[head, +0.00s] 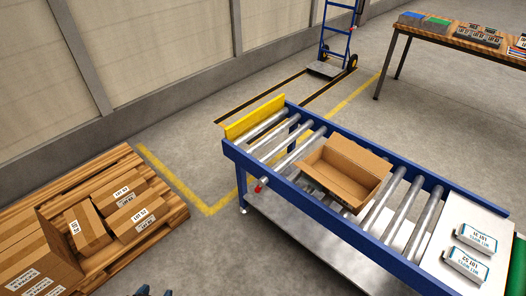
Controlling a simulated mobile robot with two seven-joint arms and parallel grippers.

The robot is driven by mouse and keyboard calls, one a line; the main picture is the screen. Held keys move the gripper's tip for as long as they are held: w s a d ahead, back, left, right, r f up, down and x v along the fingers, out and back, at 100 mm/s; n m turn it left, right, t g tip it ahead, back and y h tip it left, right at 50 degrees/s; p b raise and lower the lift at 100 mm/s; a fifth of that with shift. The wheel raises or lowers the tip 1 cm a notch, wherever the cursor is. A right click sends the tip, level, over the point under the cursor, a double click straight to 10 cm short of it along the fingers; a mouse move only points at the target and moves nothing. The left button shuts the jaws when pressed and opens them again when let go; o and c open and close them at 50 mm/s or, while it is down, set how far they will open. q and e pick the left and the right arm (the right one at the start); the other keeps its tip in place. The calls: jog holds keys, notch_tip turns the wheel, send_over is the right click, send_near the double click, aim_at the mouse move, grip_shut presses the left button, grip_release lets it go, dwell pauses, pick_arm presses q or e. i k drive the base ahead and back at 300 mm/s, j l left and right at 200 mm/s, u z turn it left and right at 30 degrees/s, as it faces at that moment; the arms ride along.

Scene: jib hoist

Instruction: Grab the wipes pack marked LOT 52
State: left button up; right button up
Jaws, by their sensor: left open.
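Two white wipes packs with blue print lie on the pale flat plate (452,214) at the right end of the roller conveyor. The nearer pack (466,264) appears to read LOT 52, with its print upside down to me. The farther pack (481,239) appears to read LOT 31. They lie close together. Only the dark tips of my left gripper (152,292) show at the bottom edge, left of centre. It is open, empty and far from both packs. My right gripper is out of view.
An open, empty cardboard box (349,170) sits on the blue-framed roller conveyor (330,228). A wooden pallet (104,173) with labelled cartons stands at left. A hand truck (325,67) and a loaded table (400,29) stand behind. Floor between pallet and conveyor is clear.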

aim_at(473, 268)
jog(key=z, duration=1.75)
jog(key=k+j+z, duration=0.2)
jog(key=j, duration=2.35)
jog(key=i, duration=0.1)
